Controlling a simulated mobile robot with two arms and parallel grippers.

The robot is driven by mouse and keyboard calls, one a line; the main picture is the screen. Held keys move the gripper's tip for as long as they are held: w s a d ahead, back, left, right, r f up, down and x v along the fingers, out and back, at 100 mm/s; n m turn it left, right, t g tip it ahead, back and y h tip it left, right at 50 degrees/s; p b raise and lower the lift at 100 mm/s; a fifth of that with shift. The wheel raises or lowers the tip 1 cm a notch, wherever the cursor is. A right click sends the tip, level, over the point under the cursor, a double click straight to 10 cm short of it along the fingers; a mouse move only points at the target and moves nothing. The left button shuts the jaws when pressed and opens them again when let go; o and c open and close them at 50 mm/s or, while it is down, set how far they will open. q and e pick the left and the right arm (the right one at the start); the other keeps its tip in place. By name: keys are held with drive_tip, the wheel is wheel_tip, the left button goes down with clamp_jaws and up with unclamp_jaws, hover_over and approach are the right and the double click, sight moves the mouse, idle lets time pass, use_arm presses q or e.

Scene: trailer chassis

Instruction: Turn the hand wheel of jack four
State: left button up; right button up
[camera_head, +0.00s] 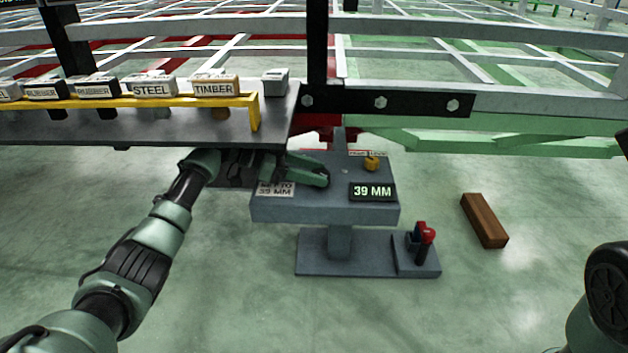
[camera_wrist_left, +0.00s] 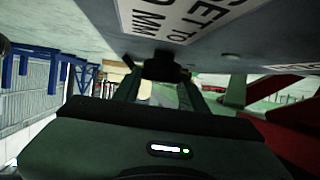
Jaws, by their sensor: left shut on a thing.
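A grey jack stand (camera_head: 270,212) is in the middle of the head view, with a display (camera_head: 373,192) reading 39 MM and a white label (camera_head: 275,189) partly reading "set to 39 mm". My left gripper (camera_head: 318,174) is at the left part of its top. In the left wrist view, the fingers (camera_wrist_left: 160,88) are shut on a dark part (camera_wrist_left: 163,67), apparently the hand wheel's grip, just beside the label. The rest of the wheel cannot be made out. No jack number is legible. My right gripper is out of view.
A dark shelf (camera_head: 150,128) with a yellow rail (camera_head: 130,101) and labelled blocks, including STEEL (camera_head: 152,87) and TIMBER (camera_head: 213,86), lies above my left arm. A red-topped lever (camera_head: 425,238) stands on the jack's base. A brown block (camera_head: 484,220) lies on open floor. The trailer frame (camera_head: 420,92) spans the back.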

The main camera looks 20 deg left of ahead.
use_arm(q)
drive_tip(key=shift+f+m+g, duration=0.1)
drive_tip(key=shift+m+g, duration=0.6)
drive_tip(key=shift+g, duration=0.2)
drive_tip(key=o, duration=1.4)
drive_tip(key=shift+c, duration=0.2)
drive_tip(key=shift+w, duration=0.1)
